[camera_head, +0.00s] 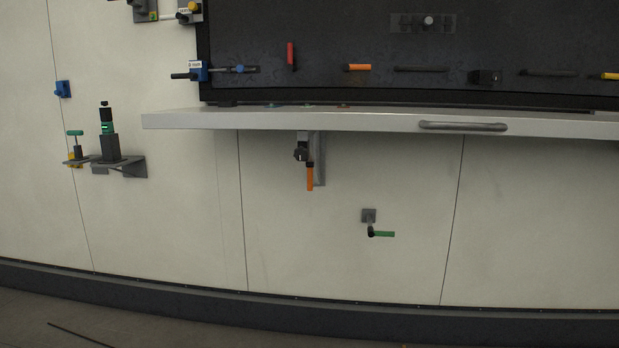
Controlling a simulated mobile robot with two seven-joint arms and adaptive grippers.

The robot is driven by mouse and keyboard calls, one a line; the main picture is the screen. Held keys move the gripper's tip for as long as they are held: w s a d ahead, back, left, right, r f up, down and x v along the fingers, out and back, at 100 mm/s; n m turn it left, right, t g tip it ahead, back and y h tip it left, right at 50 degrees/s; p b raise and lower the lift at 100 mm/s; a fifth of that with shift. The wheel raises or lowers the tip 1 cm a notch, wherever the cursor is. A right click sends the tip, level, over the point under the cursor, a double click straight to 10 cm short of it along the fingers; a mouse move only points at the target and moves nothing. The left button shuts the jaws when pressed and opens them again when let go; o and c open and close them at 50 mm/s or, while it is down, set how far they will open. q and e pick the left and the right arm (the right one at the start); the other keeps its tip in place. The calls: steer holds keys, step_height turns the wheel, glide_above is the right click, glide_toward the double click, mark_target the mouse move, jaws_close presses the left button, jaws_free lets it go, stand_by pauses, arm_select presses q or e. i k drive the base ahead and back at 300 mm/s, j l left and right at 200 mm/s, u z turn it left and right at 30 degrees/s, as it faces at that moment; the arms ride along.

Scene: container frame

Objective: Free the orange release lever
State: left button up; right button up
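An orange lever (310,178) hangs straight down below the grey shelf (280,119), from a dark pivot (302,153) beside a grey vertical bracket (319,160). A second orange handle (357,68) lies level on the dark panel above the shelf. I cannot tell from the picture alone which is the release lever, or what holds either one. Neither of my grippers is in view.
A green-handled crank (382,234) sits on the pale wall below the shelf. A grey bar handle (462,126) is on the shelf's front. A red handle (291,55) is on the dark panel. A small bracket (134,166) at left carries a black-and-green device (109,145).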

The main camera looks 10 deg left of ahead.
mark_target(310, 165)
steer(key=i+j+z, duration=0.2)
steer(key=j+z, duration=0.2)
steer(key=j, duration=0.75)
steer(key=j+z, duration=0.35)
steer(key=j, duration=0.85)
steer(key=k+j+z, duration=0.1)
steer(key=j+z, duration=0.3)
steer(key=j, duration=0.8)
